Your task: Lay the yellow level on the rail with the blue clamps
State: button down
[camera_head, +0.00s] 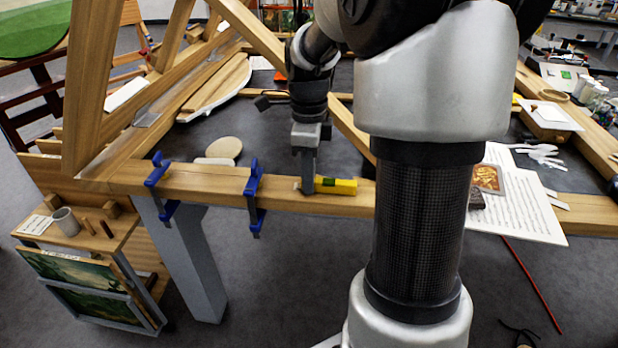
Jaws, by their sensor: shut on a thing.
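The yellow level (341,187) is a short bar at the front wooden rail, right of the blue clamps. My gripper (308,184) points down and is shut on the level near its left end. I cannot tell whether the level touches the rail or is held just above it. The wooden rail (218,186) runs across the middle of the view. Two blue clamps grip it, a left clamp (156,172) and a right clamp (253,185). My arm hides part of the rail to the right of the level.
A pale round piece (224,149) lies behind the rail. Sloping wooden beams (92,90) rise at the left. A small cabinet with a grey cup (66,221) stands at the lower left. Papers (516,210) lie to the right of my arm. The rail between the clamps is clear.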

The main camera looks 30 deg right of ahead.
jog(key=shift+f, duration=0.1)
jog(key=c, duration=1.7)
grip_release()
notch_tip(320, 180, up, 12)
jog(key=p, duration=0.3)
